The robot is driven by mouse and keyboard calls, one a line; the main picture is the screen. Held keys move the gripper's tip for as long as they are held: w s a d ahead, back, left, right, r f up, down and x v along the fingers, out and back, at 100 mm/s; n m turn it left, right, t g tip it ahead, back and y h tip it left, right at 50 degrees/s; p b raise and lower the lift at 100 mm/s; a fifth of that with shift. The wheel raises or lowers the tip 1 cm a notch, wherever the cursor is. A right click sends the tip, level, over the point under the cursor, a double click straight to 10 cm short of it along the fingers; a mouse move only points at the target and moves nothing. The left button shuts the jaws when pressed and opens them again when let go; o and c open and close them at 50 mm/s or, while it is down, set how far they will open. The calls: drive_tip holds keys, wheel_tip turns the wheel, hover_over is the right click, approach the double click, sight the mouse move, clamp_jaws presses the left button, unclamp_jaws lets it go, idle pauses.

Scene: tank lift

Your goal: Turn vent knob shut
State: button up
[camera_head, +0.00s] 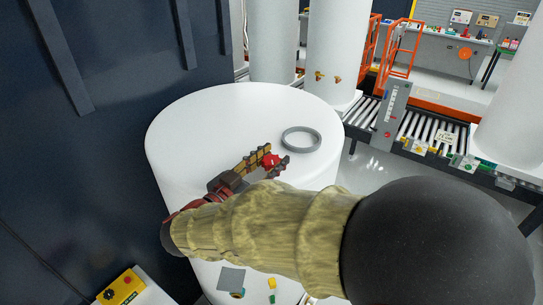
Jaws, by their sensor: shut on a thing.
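The red vent knob (271,160) is on the round white top of the tank (205,118). My gripper (268,162) reaches across the tank top from the left with its fingers around the knob, shut on it. Part of the knob is hidden by the fingers. My arm, in a tan sleeve, covers the near part of the tank. The angle to which the knob is turned cannot be made out.
A grey ring (301,139) lies on the tank top just right of the knob. A dark wall (100,130) stands close on the left. White columns (335,50) stand behind. A roller conveyor (425,130) runs at the right. A yellow control box (121,289) is at bottom left.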

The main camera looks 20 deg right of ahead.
drive_tip(key=shift+m+g+h, duration=0.4)
drive_tip(key=shift+m+g, duration=0.1)
drive_tip(key=shift+g, duration=0.5)
drive_tip(key=o, duration=1.2)
drive_tip(key=shift+c, duration=0.2)
drive_tip(key=v, duration=1.2)
drive_tip(key=shift+f, duration=0.2)
drive_tip(key=shift+w, duration=0.15)
